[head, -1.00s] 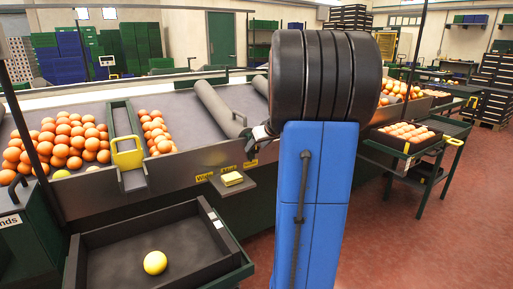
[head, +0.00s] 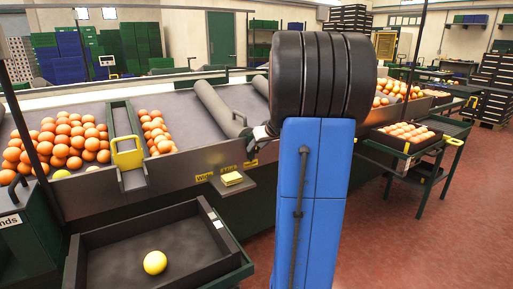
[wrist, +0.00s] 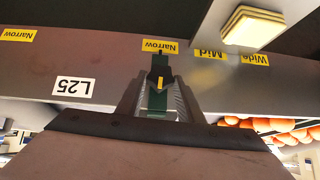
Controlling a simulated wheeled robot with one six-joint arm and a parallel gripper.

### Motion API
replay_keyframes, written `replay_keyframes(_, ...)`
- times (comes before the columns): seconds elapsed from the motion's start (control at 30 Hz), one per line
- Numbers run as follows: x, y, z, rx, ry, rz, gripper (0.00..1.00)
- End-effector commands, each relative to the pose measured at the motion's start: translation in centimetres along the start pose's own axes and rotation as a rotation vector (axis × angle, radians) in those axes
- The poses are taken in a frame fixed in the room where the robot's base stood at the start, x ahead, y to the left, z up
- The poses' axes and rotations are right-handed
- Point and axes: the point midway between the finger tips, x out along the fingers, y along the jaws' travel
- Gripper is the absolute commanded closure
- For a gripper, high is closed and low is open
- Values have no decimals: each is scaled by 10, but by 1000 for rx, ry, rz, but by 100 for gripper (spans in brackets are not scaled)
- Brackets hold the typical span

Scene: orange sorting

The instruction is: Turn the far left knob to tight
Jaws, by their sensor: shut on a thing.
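A dark green and black knob (wrist: 158,98) with a yellow mark stands on the machine's front panel in the wrist view. My gripper (wrist: 160,104) is shut on it, one finger on each side. The knob's pointed black end points toward the upside-down yellow "Narrow" label (wrist: 160,46). Yellow "Mid" (wrist: 210,54) and "Wide" (wrist: 255,59) labels are to its right. I see no label reading "tight".
Another "Narrow" label (wrist: 17,35) and a white "L25" plate (wrist: 73,87) are on the panel. A small shelf with a yellow block (head: 232,179) juts out nearby. A black tray (head: 110,245) holds one yellow fruit (head: 155,262). Open red floor lies at the right.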

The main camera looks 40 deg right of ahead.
Motion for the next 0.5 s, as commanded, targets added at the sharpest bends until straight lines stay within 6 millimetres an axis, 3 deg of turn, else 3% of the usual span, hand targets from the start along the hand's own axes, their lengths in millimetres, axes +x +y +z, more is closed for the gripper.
replay_keyframes(0.5,1,11,2,292,1,-287,89)
